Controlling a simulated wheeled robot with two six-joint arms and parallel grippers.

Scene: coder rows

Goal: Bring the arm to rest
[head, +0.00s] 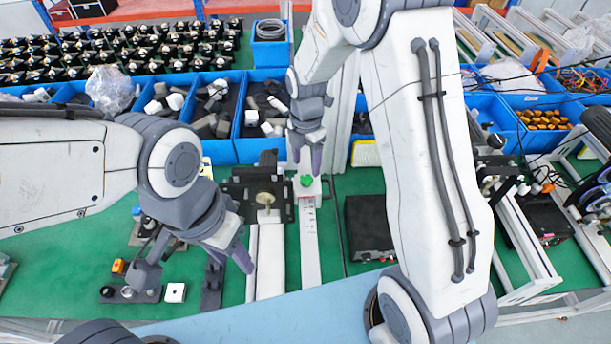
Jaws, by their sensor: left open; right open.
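My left gripper (197,262) reaches in from the left over the green bench. Its fingers are spread wide, with nothing visible between them. It is above the bench front, near a small white box with a dark button (175,293). My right gripper (306,160) points down near the middle of the view. Its fingers are a little apart and no held object shows. It is just above a green round button (306,181) on a white block; I cannot tell whether it touches. My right arm hides part of the bench behind it.
A black fixture with a brass-coloured disc (265,198) stands between the grippers. Blue bins (250,150) of parts line the back, with rows of black parts (110,50) behind. A black box (369,228) and a metal frame (528,235) are at right. Bare green bench (50,250) shows at left.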

